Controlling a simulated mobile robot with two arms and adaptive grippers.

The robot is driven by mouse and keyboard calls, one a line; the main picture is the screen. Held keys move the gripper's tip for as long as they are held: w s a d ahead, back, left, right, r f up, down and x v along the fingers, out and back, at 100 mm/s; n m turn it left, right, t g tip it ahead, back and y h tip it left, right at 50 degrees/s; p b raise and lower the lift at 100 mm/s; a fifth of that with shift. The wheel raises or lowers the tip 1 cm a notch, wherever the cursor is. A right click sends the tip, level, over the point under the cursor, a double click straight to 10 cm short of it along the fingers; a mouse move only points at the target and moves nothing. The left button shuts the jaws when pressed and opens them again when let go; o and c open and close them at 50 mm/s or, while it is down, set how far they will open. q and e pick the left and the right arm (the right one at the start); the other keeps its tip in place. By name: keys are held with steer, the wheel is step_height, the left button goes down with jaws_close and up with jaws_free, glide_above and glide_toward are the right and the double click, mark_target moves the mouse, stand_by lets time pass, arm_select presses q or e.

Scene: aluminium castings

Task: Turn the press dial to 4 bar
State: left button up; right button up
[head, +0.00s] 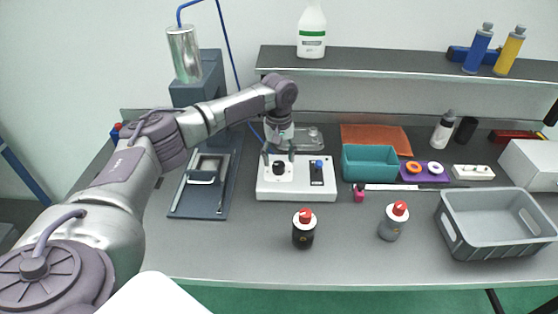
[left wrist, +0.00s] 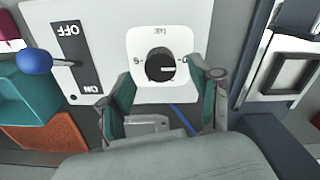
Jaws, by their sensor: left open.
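The black press dial (head: 279,169) sits on a white control box (head: 297,192) in the middle of the table. In the left wrist view the dial (left wrist: 158,66) appears upside down on a white square plate marked "bar", with 6 on the left and 0 on the right. Its white pointer mark faces right, toward the 0 side. My left gripper (head: 279,157) is open above the dial, its two green-padded fingers (left wrist: 161,72) on either side of it. I see no clear contact with the dial. My right gripper is not in view.
An ON/OFF lever with a blue ball (left wrist: 34,62) stands beside the dial. The press (head: 202,80) is to the left. A teal bin (head: 369,165) is close on the right. Two red-capped bottles (head: 304,229) (head: 393,222) and a grey crate (head: 495,243) stand in front.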

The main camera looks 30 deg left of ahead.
mark_target(278, 167)
arm_select(q)
steer(key=shift+s+f, duration=0.1)
steer(key=shift+f, duration=1.2)
steer(key=c, duration=1.1)
